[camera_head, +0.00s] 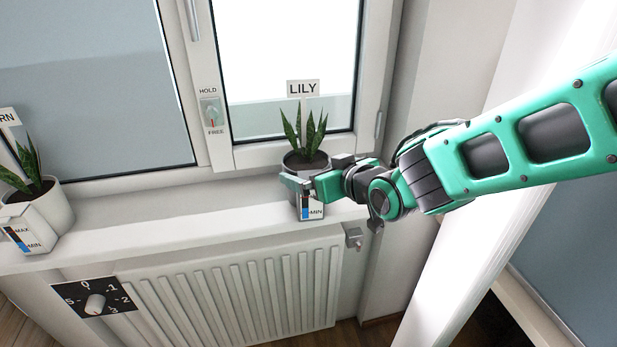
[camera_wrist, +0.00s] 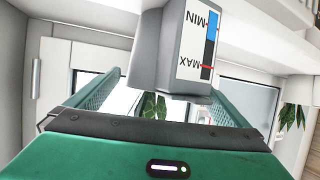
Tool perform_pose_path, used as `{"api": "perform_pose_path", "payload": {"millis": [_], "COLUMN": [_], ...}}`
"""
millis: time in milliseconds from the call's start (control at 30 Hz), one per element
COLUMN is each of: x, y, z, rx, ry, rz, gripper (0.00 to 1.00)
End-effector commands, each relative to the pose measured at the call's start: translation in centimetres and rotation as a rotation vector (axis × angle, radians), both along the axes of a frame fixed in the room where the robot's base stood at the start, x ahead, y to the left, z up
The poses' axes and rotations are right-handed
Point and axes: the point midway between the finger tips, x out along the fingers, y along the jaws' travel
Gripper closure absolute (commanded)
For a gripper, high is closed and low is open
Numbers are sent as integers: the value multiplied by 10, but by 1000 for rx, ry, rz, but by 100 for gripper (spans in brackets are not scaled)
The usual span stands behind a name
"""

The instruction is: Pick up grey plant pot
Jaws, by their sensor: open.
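The grey plant pot (camera_head: 295,161) stands upright on the windowsill by the right window pane. It holds a spiky green plant (camera_head: 305,133) and a sign reading LILY (camera_head: 303,88). A water gauge box marked MIN (camera_head: 313,211) is on its front. My gripper (camera_head: 316,173) is at the pot's front right, its fingers open near the rim and hiding part of the pot and gauge. In the wrist view, which is upside down, the pot (camera_wrist: 145,58) and gauge (camera_wrist: 195,45) show between the two spread green fingers (camera_wrist: 165,86). Contact cannot be told.
A white pot (camera_head: 50,207) with a similar plant and gauge stands at the sill's left. The window frame (camera_head: 215,140) rises close behind the grey pot. A radiator (camera_head: 235,295) and a dial (camera_head: 95,303) are below the sill (camera_head: 170,225). A white column (camera_head: 470,200) is at the right.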

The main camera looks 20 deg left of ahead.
Motion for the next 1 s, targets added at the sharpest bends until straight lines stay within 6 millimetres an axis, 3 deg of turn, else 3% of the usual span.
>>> {"api": "perform_pose_path", "payload": {"millis": [300, 600, 1000], "x": [2, 2, 3], "y": [2, 2, 4], "z": [-1, -1, 10], "rx": [0, -1, 8], "ry": [0, -1, -6], "rz": [0, 0, 1], "gripper": [2, 74, 77]}}
